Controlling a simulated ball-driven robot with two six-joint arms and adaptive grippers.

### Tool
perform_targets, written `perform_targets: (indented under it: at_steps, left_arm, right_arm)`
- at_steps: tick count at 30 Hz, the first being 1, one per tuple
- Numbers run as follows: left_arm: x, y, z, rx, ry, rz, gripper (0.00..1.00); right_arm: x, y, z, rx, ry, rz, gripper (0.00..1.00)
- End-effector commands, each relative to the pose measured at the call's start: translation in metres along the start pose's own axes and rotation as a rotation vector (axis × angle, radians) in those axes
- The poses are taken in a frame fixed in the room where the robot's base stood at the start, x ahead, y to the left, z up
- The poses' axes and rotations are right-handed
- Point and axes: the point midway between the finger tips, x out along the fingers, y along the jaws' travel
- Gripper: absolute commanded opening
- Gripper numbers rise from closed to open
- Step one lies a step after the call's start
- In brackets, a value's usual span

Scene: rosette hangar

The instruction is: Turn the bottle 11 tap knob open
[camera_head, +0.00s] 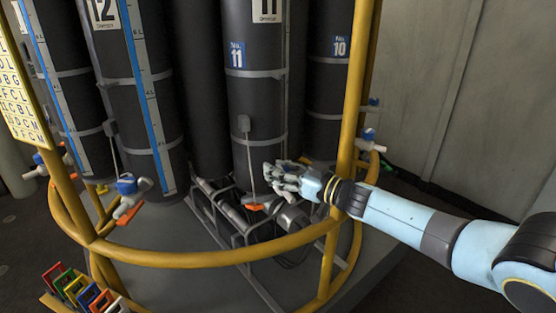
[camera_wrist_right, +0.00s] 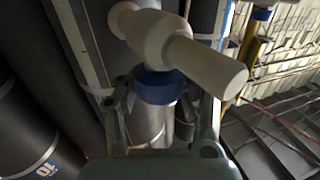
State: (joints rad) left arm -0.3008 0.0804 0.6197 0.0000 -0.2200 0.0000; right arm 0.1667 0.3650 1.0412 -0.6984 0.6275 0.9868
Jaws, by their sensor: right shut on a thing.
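Bottle 11 (camera_head: 256,100) is a tall dark cylinder with a blue "No. 11" label, standing in the middle of the head view. My right gripper (camera_head: 276,176) is at its lower front, and its fingers hide most of the tap there. In the right wrist view a white tap body (camera_wrist_right: 190,50) with a thick spout crosses the top. Its blue tap knob (camera_wrist_right: 158,87) sits between the two fingers of my right gripper (camera_wrist_right: 161,104), which is shut on it. My left gripper is not in view.
A yellow rail (camera_head: 225,257) curves in front of the bottles, and a yellow post (camera_head: 352,100) stands beside my right forearm. Another blue-knobbed tap (camera_head: 127,186) is at left. Coloured frames (camera_head: 75,290) sit at lower left.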

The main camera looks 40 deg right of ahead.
Motion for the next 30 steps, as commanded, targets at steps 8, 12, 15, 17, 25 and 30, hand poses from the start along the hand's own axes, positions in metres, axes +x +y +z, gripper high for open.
perform_targets:
  at_steps: [8,12,15,17,25,30]
  left_arm:
    - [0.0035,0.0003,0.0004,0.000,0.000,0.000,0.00]
    - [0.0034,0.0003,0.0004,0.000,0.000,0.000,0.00]
    - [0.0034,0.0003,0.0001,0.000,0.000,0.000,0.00]
    - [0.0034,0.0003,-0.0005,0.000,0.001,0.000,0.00]
    - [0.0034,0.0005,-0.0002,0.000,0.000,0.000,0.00]
    - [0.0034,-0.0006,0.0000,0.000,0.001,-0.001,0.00]
  right_arm:
    - [-0.0024,0.0005,0.0039,0.001,-0.006,-0.070,0.03]
    - [-0.0026,0.0006,0.0041,0.001,-0.006,-0.069,0.03]
    - [-0.0027,0.0006,0.0042,0.001,-0.006,-0.068,0.43]
    - [-0.0024,0.0005,0.0039,0.001,-0.006,-0.068,0.51]
    - [-0.0011,0.0004,0.0021,0.001,-0.002,-0.068,0.65]
    - [-0.0053,0.0008,0.0026,0.001,-0.003,-0.068,0.65]
